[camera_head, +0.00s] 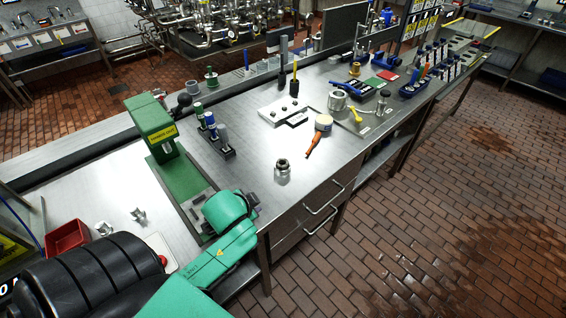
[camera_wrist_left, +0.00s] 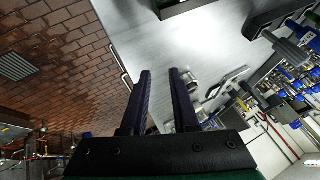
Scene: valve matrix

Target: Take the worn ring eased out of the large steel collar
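A large steel collar (camera_head: 338,101), a short wide ring, stands on the bench near the middle right. A smaller steel fitting (camera_head: 283,172) stands closer to the bench's front edge. I cannot make out a worn ring in either. My left arm reaches in from the lower left, its green wrist over the bench's front edge beside the green press; its fingers are hidden there. In the left wrist view my left gripper (camera_wrist_left: 160,72) has its two dark fingers apart with nothing between them. A silvery part (camera_wrist_left: 194,87) lies beyond the right finger. My right gripper is not in view.
A green press (camera_head: 152,128) stands left of the fitting. An orange-handled tool (camera_head: 315,140) and a yellow tool (camera_head: 355,114) lie near the collar. A white block (camera_head: 284,110) sits behind. A red bin (camera_head: 66,238) is at left. Bench around the fitting is clear.

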